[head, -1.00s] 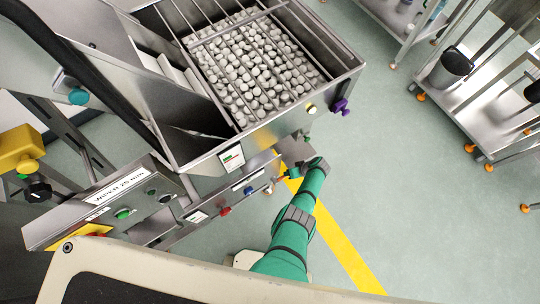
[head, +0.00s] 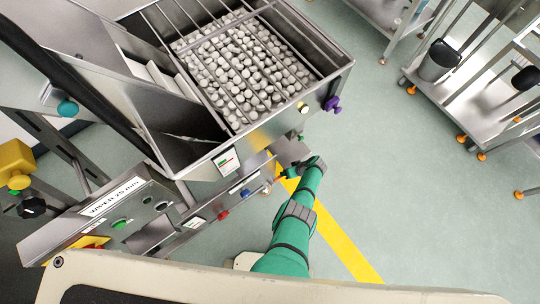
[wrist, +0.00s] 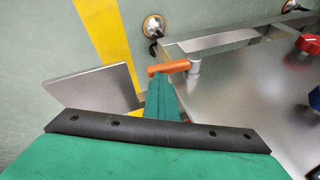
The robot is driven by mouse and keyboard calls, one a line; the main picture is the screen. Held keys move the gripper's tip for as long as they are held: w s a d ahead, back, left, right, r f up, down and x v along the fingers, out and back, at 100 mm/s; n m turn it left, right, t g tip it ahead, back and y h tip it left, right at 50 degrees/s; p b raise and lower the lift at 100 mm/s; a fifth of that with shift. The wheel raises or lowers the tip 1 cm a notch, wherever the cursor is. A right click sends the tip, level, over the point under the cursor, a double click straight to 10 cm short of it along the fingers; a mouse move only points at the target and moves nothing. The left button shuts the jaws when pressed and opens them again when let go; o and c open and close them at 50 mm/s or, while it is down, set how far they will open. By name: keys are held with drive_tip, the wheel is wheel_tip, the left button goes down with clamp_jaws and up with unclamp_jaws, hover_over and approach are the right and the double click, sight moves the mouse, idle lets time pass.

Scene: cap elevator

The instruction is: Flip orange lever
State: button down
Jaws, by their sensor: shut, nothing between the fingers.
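The orange lever (wrist: 170,68) lies roughly horizontal in the wrist view, attached to a metal pivot (wrist: 194,73) at the edge of the steel cabinet. My gripper (wrist: 163,82) is shut and empty. Its green fingers reach up to just below the lever, and the tips overlap the lever's lower edge in the picture. I cannot tell whether they touch it. In the head view my gripper (head: 288,172) is beside the front of the machine, and the lever is too small or hidden to make out there.
The machine's hopper (head: 338,75) holds many white caps. A red knob (wrist: 307,44) and a blue knob (wrist: 315,97) are right of the lever. A grey plate (wrist: 95,88) stands to the left. A steel cart (head: 460,105) is at the far right, with open floor between.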

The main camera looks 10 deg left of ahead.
drive_tip(key=w+d+r, duration=0.3)
drive_tip(key=d+r, duration=0.5)
drive_tip(key=d, duration=0.1)
idle(0.5)
drive_tip(key=shift+a, duration=0.1)
drive_tip(key=shift+s+f, duration=0.1)
